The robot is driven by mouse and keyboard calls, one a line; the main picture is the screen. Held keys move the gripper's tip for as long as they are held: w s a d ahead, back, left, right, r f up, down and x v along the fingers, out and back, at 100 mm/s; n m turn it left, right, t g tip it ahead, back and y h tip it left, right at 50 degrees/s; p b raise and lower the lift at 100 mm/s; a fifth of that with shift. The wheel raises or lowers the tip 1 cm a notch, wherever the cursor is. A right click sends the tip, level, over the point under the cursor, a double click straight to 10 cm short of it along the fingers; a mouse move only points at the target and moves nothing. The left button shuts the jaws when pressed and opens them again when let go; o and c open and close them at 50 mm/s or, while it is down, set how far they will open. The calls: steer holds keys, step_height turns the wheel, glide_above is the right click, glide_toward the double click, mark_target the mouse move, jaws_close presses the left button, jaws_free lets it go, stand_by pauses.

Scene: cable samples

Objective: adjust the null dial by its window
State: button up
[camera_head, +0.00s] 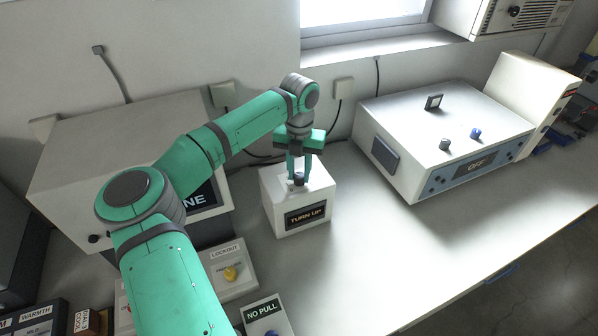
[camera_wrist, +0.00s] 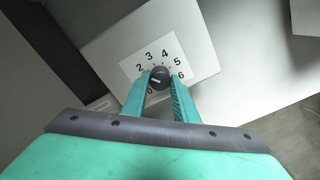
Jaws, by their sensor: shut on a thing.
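The null dial (camera_head: 298,181) is a small dark knob on top of a white box. The box's front window (camera_head: 306,215) reads "TURN UP". In the wrist view the dial (camera_wrist: 159,75) sits on a white scale plate (camera_wrist: 178,50) with the figures 0, 2, 3, 4, 5 and 6 showing. A pale mark shows on the knob, but I cannot tell which figure it points at. My gripper (camera_head: 299,176) points down from above and is shut on the dial, one finger on each side. In the wrist view, its fingers (camera_wrist: 160,84) hide part of the lower scale.
A white instrument (camera_head: 440,120) with knobs and a display reading "OFF" stands right. A "LOCKOUT" box (camera_head: 228,262) with a yellow knob and a "NO PULL" box (camera_head: 264,315) stand in front. A large cabinet (camera_head: 110,140) is behind my arm. The bench (camera_head: 400,250) is clear at front right.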

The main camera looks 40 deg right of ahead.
mark_target(299, 175)
steer(key=m, duration=0.4)
steer(key=shift+w+a+m, duration=0.1)
steer(key=shift+w+m, duration=0.05)
steer(key=shift+m, duration=1.65)
steer(key=o, duration=1.1)
steer(key=shift+c, duration=0.2)
steer(key=shift+r, duration=0.15)
step_height(299, 175, up, 11)
steer(key=shift+f, duration=0.2)
